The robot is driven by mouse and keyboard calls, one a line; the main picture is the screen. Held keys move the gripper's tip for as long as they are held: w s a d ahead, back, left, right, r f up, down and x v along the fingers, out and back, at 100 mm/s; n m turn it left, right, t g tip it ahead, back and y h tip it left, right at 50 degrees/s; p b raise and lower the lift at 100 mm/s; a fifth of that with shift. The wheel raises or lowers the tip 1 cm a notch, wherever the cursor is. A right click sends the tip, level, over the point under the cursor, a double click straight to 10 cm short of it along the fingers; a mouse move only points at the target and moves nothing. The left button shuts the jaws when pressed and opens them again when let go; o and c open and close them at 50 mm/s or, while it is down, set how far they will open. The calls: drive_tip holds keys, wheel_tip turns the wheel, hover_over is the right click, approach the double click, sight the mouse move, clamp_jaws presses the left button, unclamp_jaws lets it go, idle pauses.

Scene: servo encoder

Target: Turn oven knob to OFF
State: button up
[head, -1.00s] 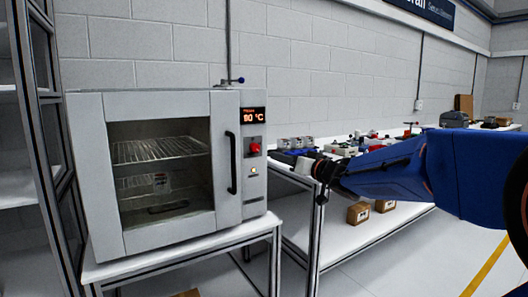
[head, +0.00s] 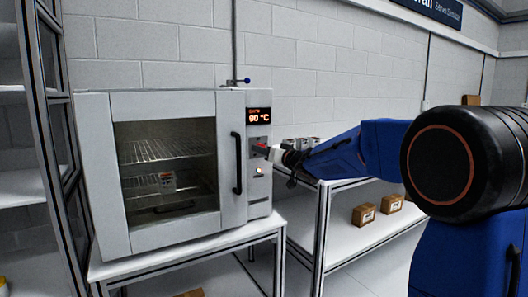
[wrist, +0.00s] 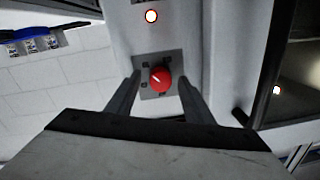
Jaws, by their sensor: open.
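The oven (head: 168,232) is a light grey box with a glass door on a white stand, and its display (head: 258,115) reads 90 °C. Its red knob (wrist: 160,79) sits on a square grey plate and carries a pale pointer mark, tilted to the upper left in the wrist view. My gripper (wrist: 160,85) is open, with one finger on each side of the knob and a visible gap to it. Whether the fingertips touch the plate I cannot tell.
The black door handle (head: 237,163) stands out just left of the panel. A lit round button (head: 258,170) is below the knob. A bench (head: 340,240) with small cartons (head: 364,214) on its lower shelf is to the right. A shelf rack (head: 28,185) stands left.

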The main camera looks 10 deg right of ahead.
drive_tip(key=shift+w+a, duration=0.1)
drive_tip(key=shift+w, duration=0.2)
drive_tip(key=shift+c, duration=0.5)
drive_tip(key=c, duration=0.9)
drive_tip(key=shift+c, duration=0.2)
